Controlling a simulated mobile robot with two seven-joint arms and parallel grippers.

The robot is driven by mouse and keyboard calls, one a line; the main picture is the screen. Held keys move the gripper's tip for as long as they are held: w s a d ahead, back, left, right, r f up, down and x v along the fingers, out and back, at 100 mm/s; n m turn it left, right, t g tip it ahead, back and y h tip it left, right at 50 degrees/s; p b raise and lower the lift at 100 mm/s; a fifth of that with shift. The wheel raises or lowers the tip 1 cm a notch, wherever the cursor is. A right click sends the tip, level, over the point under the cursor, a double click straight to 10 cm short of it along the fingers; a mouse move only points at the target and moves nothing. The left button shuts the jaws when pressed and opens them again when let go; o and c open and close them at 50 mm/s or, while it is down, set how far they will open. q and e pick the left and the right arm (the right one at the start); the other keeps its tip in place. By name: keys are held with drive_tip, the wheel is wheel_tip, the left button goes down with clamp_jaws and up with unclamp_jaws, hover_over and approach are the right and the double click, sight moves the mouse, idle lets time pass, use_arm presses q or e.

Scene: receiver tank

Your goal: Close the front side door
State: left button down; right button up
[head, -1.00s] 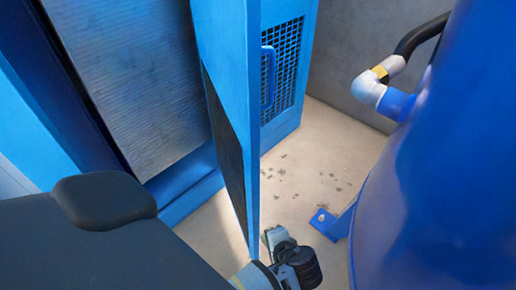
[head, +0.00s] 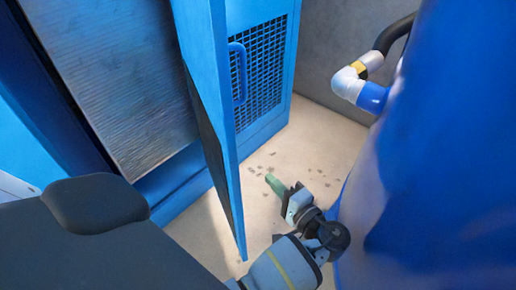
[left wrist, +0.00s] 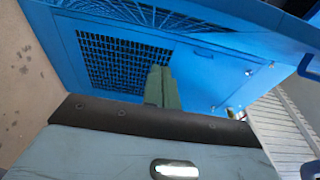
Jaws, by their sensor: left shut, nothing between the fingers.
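The blue door (head: 213,110) stands open in the head view, seen almost edge-on. Its dark inner side faces left toward the cabinet opening, and a blue handle (head: 238,74) shows just right of its edge. My left gripper (head: 274,183) is to the right of the door, on its outer side, with a visible gap to the panel. Its green fingers are shut and empty. They also show in the left wrist view (left wrist: 161,88), pointing toward a blue panel with a black grille (left wrist: 125,60). My right gripper is not in view.
The blue receiver tank (head: 440,150) stands close on the right of my left arm, with a pipe elbow (head: 348,84) above. A blue grille panel (head: 262,70) is behind the door. Bare floor (head: 310,140) lies between door and tank. A ribbed metal panel (head: 110,80) fills the opening.

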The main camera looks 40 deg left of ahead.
use_arm(q)
drive_tip(key=s+a+p, duration=0.1)
drive_tip(key=a, duration=0.9)
drive_tip(key=shift+a+p, duration=0.4)
drive_tip(key=shift+s+a, duration=0.1)
